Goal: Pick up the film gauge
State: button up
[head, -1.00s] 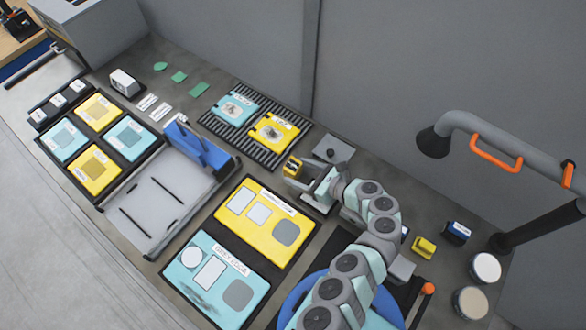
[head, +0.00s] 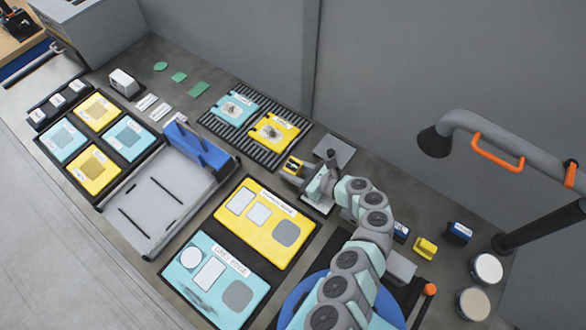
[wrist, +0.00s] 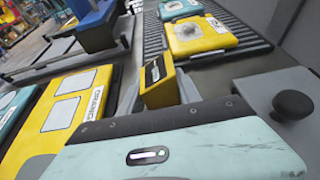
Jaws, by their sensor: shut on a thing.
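The film gauge (head: 293,165) is a small yellow block with a dark display, in front of the ribbed black rack. It shows in the wrist view (wrist: 158,85) just beyond my gripper's teal and grey housing. My gripper (head: 292,177) is shut on the gauge, whose display end stays visible. I cannot tell whether the gauge touches the bench.
The ribbed rack (head: 217,128) holds a teal and a yellow coaster. A grey plate with a knob (head: 345,147) is right of the gauge. A large yellow panel (head: 254,249) lies left of my arm. Yellow (head: 424,249) and blue (head: 458,234) blocks stand at right.

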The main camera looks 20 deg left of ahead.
grip_shut()
jog(key=shift+r, duration=0.1)
